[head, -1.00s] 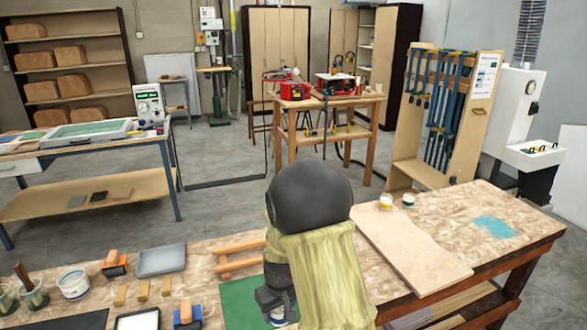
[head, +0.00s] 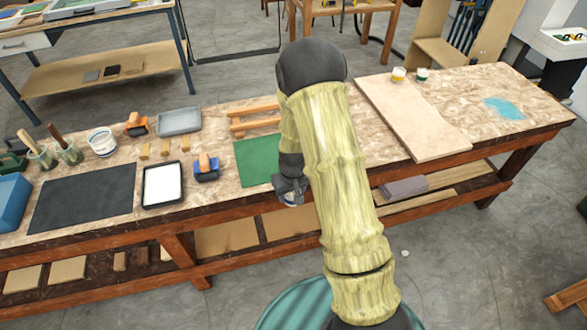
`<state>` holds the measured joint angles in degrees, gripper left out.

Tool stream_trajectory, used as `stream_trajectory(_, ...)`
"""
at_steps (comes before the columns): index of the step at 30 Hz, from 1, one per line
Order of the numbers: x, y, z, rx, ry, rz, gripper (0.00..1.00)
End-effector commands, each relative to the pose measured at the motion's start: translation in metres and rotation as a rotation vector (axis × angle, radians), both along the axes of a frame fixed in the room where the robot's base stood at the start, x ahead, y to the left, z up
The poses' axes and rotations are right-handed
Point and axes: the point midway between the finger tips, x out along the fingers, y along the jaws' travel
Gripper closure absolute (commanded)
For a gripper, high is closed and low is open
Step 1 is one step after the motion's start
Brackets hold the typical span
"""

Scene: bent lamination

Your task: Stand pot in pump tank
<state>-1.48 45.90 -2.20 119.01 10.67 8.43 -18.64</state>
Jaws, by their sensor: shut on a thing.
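My gripper (head: 289,187) hangs above the front edge of the workbench, beside the green mat, and is mostly seen from above. It is shut on a small pot (head: 292,199), of which only a bit of white and blue shows below the fingers. Two similar small pots, one with a yellow band (head: 398,75) and one with a green band (head: 421,75), stand at the back of the bench. I cannot make out a pump tank for certain in the current view.
The workbench (head: 330,117) holds a green mat (head: 255,158), a pale board (head: 412,118), a white-filled tray (head: 162,184), a grey tray (head: 179,121) and a black mat (head: 82,197). A blue container (head: 12,200) is at far left. Grey floor lies behind the bench.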

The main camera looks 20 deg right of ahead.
Motion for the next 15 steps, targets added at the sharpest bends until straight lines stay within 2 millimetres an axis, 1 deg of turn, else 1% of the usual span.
stream_trajectory(1,-0.001,0.000,-0.011,0.000,0.006,-0.006,0.78)
stream_trajectory(5,-0.004,-0.001,-0.040,0.000,0.008,-0.023,0.78)
stream_trajectory(8,-0.009,-0.002,-0.070,0.001,0.008,-0.041,0.78)
stream_trajectory(10,-0.014,-0.002,-0.095,0.002,0.008,-0.057,0.78)
stream_trajectory(15,-0.032,0.000,-0.151,0.009,0.008,-0.098,0.78)
